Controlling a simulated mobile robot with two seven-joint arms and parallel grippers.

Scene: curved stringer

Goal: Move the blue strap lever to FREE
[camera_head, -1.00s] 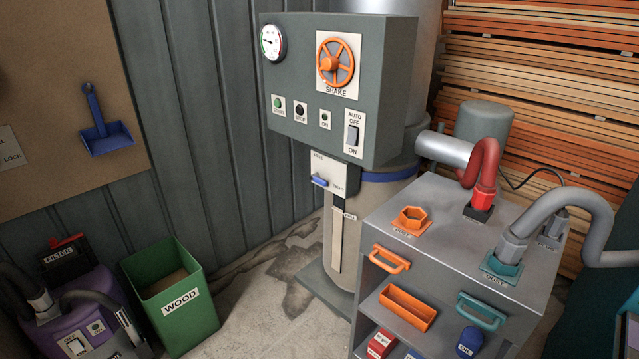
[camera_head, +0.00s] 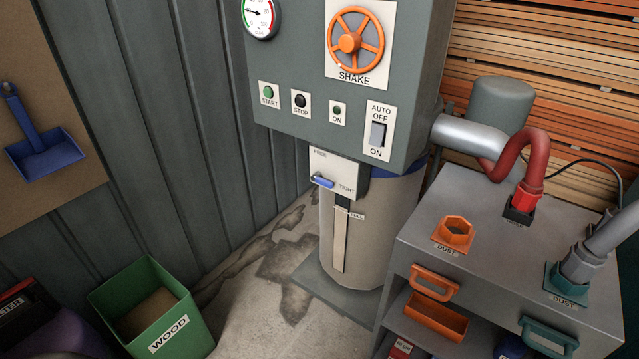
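The blue strap lever (camera_head: 322,181) sits on a white plate (camera_head: 333,172) below the grey control box. The plate reads FREE at its upper left and TIGHT at its right. The lever is a short blue bar at the plate's lower left, lying nearly level with its right end a little lower. A blue strap (camera_head: 400,170) goes around the top of the pale drum (camera_head: 385,225) behind the plate. Neither of my grippers shows in the head view.
The grey control box (camera_head: 300,65) hangs over the lever with an orange SHAKE wheel (camera_head: 355,42). A grey cabinet (camera_head: 410,243) with hoses stands close at the right. A green WOOD bin (camera_head: 130,295) stands at the lower left. Bare floor (camera_head: 265,300) lies between bin and drum.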

